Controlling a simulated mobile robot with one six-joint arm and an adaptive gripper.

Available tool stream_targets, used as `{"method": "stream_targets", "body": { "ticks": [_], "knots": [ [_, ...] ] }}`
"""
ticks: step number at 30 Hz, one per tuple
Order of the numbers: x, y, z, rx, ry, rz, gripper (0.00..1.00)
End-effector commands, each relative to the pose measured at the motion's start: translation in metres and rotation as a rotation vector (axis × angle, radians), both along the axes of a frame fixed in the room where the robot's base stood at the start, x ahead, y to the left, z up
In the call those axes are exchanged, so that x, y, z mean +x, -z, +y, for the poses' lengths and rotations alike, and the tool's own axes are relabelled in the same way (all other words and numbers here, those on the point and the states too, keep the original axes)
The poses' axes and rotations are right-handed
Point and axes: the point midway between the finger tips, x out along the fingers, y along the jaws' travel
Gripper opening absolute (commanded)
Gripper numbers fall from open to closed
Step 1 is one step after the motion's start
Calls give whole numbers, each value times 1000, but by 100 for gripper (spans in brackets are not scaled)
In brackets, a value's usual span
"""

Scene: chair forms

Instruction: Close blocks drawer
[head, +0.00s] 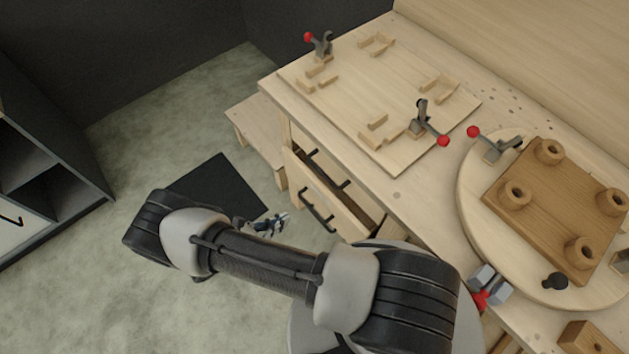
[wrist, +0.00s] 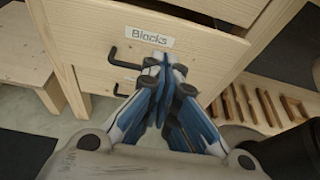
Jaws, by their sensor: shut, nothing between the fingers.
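The blocks drawer (head: 341,222) stands pulled out from the workbench, with its dark inside showing in the head view. In the wrist view its light wood front (wrist: 90,35) carries a label (wrist: 150,36) that appears to read "Blocks". A black handle (wrist: 125,62) is on the front, partly hidden by my fingers. My gripper (wrist: 163,62) is shut and empty, its tips in front of the drawer face just below the label. I cannot tell whether they touch it. In the head view my gripper (head: 271,223) is small, to the left of the drawer front.
The workbench top (head: 398,194) holds a clamp board (head: 350,100) and a round turntable (head: 475,220) with a brown block fixture (head: 545,205). A low wooden bench (head: 258,130) stands left of the drawer. A black mat (head: 215,187) lies on the otherwise open floor. A shelf unit (head: 60,195) is far left.

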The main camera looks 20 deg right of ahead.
Motion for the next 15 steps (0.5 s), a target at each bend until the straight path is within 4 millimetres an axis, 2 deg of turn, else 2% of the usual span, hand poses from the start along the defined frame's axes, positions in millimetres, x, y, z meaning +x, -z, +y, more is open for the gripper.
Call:
{"method": "stream_targets", "body": {
  "ticks": [5, 8, 15],
  "knots": [
    [-1, 1, -2, -25, -25, -43, 0],
    [3, 5, -15, -26, -22, -40, 0],
    [17, 22, -62, -25, -18, -38, 0]
  ]
}}
